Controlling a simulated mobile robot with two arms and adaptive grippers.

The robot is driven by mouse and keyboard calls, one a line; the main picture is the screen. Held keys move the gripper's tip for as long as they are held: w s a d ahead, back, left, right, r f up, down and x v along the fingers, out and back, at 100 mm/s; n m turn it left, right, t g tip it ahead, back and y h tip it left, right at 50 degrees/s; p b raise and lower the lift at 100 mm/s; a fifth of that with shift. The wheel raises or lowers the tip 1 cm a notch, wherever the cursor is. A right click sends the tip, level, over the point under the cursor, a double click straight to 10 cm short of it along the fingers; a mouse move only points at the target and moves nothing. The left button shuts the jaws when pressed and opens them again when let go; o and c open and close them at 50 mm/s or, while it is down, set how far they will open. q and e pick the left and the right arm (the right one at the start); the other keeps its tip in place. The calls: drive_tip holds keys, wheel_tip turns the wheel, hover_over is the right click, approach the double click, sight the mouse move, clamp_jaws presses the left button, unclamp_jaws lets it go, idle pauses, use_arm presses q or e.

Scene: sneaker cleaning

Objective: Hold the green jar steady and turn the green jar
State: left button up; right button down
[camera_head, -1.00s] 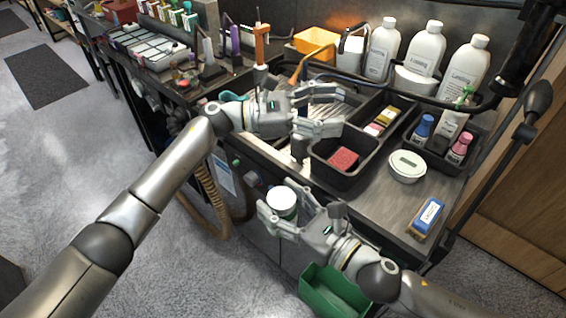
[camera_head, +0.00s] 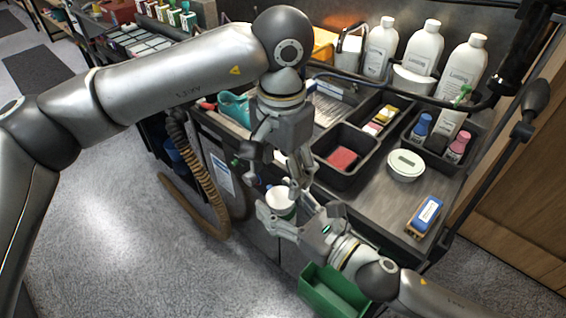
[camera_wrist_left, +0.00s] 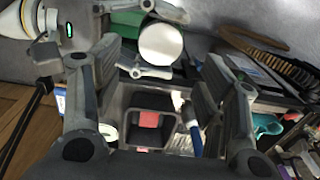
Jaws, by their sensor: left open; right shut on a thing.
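The green jar (camera_head: 280,200) shows mostly as its round white lid, held upright in front of the workbench. My right gripper (camera_head: 282,219) is shut around the jar's side, and its fingers hide most of the green body. My left gripper (camera_head: 279,168) is open just above and behind the jar, pointing down, with nothing between its fingers. In the left wrist view the jar's white lid (camera_wrist_left: 161,44) lies ahead between the spread left fingers (camera_wrist_left: 160,68), apart from both. My right gripper's fingers (camera_wrist_left: 150,71) show beside it there.
A green bin (camera_head: 335,293) is below my right gripper. The bench holds a black tray with a red sponge (camera_head: 342,159), a white round tub (camera_head: 405,165), a blue-and-wood brush (camera_head: 425,215) and white bottles (camera_head: 424,47). A ribbed hose (camera_head: 202,178) hangs left.

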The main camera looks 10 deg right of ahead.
sight(281, 197)
use_arm(q)
wheel_tip(281, 197, down, 7)
drive_tip(key=shift+f, duration=0.1)
idle(0.3)
drive_tip(key=c, duration=1)
drive_tip(key=o, duration=1.1)
drive_tip(key=shift+c, duration=0.2)
drive_tip(key=shift+r, duration=0.2)
wheel_tip(281, 197, up, 7)
drive_tip(key=shift+r, duration=0.2)
drive_tip(key=shift+c, duration=0.3)
drive_tip(key=shift+a+f, duration=0.1)
drive_tip(key=shift+f, duration=3.7)
